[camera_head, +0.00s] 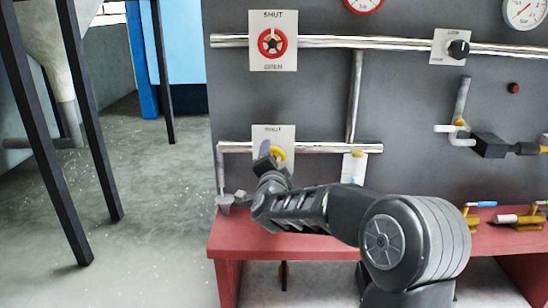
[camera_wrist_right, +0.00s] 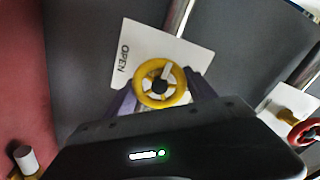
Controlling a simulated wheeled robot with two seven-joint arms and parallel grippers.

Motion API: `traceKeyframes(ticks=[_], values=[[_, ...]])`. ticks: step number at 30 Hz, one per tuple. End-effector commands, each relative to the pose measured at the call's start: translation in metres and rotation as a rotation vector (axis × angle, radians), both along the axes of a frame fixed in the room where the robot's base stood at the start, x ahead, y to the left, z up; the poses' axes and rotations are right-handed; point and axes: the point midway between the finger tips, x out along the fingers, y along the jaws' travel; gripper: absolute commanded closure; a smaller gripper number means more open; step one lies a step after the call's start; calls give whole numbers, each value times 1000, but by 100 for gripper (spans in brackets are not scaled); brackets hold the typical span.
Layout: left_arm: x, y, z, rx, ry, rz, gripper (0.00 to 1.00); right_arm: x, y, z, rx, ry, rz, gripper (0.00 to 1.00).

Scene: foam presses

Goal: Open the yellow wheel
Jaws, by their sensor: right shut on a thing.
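The yellow wheel (camera_head: 280,153) sits on a white plate marked SHUT at the top, low on the grey panel. In the right wrist view the yellow wheel (camera_wrist_right: 184,85) is large, with a white mark pointing to the upper right and the word OPEN on the plate to its left. My right gripper (camera_head: 270,150) is at the wheel, with purple fingers on either side of its rim, shut on it. In the head view the gripper and wrist hide the wheel's left part and the plate's lower part. My left gripper is not in view.
A red wheel (camera_head: 262,42) is on the plate above. A black knob (camera_head: 459,49) and gauges are at the upper right. Metal pipes (camera_head: 330,147) run beside the yellow wheel. A red bench (camera_head: 228,245) with several small valves at its right end lies below.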

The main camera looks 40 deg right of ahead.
Motion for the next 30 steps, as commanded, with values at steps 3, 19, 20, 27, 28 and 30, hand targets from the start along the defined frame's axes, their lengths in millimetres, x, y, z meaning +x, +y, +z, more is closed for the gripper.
traceKeyframes(ticks=[3, 19, 20, 27, 28, 30], values=[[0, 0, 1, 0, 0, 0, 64, 0, 1, -1, -12, 13, 1, 76], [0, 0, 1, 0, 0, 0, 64, 0, 1, -1, -15, 15, 1, 24], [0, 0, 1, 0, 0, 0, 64, 0, 1, -1, -15, 15, 1, 21], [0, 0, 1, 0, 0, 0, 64, 0, 0, -1, -16, 14, 0, 14], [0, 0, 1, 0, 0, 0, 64, 0, 0, -1, -15, 13, 0, 14], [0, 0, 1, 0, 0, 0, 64, 0, 1, 0, -16, 13, 1, 14]])
